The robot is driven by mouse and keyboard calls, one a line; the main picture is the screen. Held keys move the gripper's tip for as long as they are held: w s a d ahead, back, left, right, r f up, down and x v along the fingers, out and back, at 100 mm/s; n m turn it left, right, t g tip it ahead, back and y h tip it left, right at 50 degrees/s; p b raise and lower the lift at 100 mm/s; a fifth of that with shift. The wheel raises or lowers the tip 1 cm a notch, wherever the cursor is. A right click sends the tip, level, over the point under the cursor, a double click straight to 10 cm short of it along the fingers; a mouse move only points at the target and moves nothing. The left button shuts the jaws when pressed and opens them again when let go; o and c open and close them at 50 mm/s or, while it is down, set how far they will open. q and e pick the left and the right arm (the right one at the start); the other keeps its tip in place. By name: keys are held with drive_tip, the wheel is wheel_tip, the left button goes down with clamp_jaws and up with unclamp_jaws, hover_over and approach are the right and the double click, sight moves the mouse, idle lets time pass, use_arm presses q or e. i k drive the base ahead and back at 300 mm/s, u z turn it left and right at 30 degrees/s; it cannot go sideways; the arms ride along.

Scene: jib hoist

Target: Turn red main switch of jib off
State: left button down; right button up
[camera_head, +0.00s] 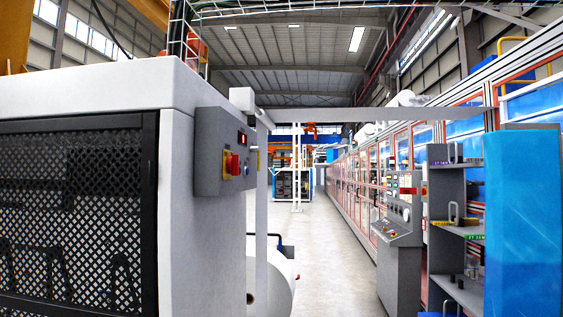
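A red switch knob (233,164) on a yellow plate sits on the front of a grey control box (209,150). The box is fixed to the side of a large white machine cabinet (185,90) at the left. A small red-lit display (242,138) is above the knob, and a small button is at its right. I cannot tell from this view whether this is the jib's main switch or which position it is in. Neither of my grippers is in view.
The cabinet's dark mesh panel (70,215) fills the lower left. A white roll (272,285) stands low behind it. A clear pale aisle (335,230) runs down the middle. A grey console (400,240), a shelf (440,210) and a blue panel (523,220) line the right.

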sight(233, 161)
drive_tip(key=z, duration=0.9)
drive_tip(key=i, duration=1.25)
drive_tip(key=u, duration=0.15)
